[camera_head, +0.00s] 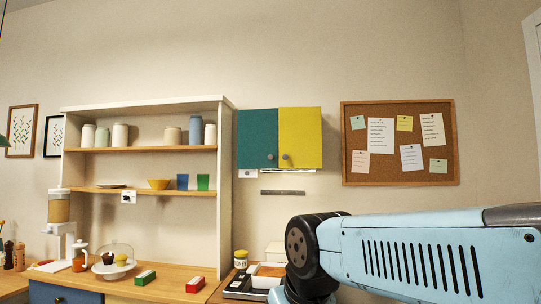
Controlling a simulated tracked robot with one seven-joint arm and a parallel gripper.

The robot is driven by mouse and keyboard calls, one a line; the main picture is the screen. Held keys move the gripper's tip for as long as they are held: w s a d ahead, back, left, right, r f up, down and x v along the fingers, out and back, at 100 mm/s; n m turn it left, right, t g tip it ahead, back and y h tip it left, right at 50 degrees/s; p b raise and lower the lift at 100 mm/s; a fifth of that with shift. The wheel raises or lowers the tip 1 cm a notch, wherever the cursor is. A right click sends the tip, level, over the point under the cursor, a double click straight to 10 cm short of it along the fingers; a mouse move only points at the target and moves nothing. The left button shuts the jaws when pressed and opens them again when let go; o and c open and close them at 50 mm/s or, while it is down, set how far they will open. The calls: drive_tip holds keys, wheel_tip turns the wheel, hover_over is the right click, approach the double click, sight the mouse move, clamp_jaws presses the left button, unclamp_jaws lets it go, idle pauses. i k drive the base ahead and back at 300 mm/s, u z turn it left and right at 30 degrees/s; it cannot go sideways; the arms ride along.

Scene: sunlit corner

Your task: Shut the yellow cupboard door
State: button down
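The yellow cupboard door (305,138) is the right-hand door of a small wall cupboard, right of the tall shelf unit. It has a round grey knob (285,156) near its lower left corner. It looks nearly flush with the teal door (257,138) on its left; I cannot tell whether it stands slightly ajar. A pale strip shows under its lower edge. My light blue arm reaches in from the right, below the cupboard, and appears apart from the door. My gripper is not in view.
A shelf unit (228,190) with jars and bowls stands left of the cupboard. A cork board (390,178) hangs to its right. A grey wall rail (282,192) is below it. The counter (170,282) holds a cake dome (114,262) and small boxes. The wall before the door looks unobstructed.

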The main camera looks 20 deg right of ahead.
sight(300, 128)
drive_tip(key=u, duration=0.4)
drive_tip(key=i, duration=1.4)
drive_tip(key=z, duration=0.6)
drive_tip(key=i, duration=0.35)
drive_tip(key=z, duration=0.3)
drive_tip(key=k, duration=0.8)
drive_tip(key=z, duration=0.2)
drive_tip(key=i, duration=0.8)
drive_tip(key=u, duration=0.15)
